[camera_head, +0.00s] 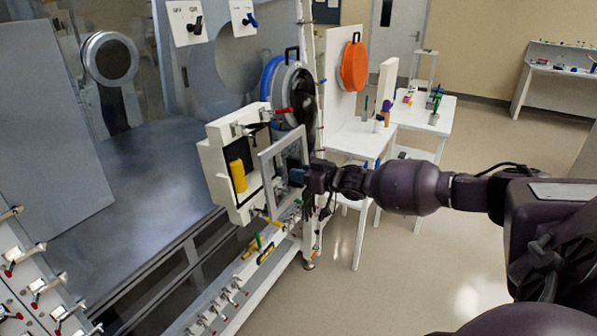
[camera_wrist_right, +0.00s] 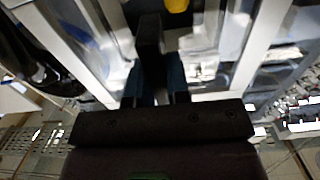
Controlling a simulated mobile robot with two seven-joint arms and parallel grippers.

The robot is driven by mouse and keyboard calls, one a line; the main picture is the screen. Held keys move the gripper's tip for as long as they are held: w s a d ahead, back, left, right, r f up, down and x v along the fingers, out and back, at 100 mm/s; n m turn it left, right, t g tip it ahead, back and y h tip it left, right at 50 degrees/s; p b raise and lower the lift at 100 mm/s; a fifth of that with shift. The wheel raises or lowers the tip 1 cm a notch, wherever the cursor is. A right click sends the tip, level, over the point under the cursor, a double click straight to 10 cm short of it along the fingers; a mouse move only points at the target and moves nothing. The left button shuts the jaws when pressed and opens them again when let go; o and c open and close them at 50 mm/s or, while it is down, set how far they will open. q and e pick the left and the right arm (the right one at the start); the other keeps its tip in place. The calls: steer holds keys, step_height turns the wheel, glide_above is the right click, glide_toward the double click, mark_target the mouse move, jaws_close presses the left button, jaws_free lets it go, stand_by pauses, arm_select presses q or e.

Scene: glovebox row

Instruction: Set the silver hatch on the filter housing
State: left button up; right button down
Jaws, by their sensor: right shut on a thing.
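The silver hatch (camera_head: 267,178) is a square grey frame with a see-through middle. My right gripper (camera_head: 298,176) is shut on its handle and holds the hatch upright. In the right wrist view, the blue-tipped fingers (camera_wrist_right: 154,88) close on a dark handle, and the silver frame (camera_wrist_right: 235,55) spreads around it. The filter housing (camera_head: 214,162) is a white open box on the glovebox front with a yellow cylinder (camera_head: 237,175) inside. The hatch stands just in front and to the right of the box opening, partly overlapping it in view. Whether they touch cannot be told. My left gripper is out of view.
A black round port with a blue ring (camera_head: 268,77) sits behind the housing. A rail with small clamps and coloured handles (camera_head: 232,290) runs below. White tables with small items (camera_head: 425,115) stand behind my right arm. The floor (camera_head: 400,270) at right is clear.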

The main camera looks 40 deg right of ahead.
steer(key=shift+r+b+x, duration=0.2)
steer(key=shift+b+x, duration=0.25)
steer(key=shift+x, duration=1.25)
steer(key=shift+b+x, duration=0.5)
steer(key=shift+x, duration=1.3)
steer(key=shift+b+x, duration=0.6)
steer(key=shift+x, duration=1.2)
steer(key=shift+w+a, duration=0.2)
steer(key=c, duration=1)
jaws_free()
steer(key=shift+f, duration=0.1)
steer(key=shift+f, duration=0.15)
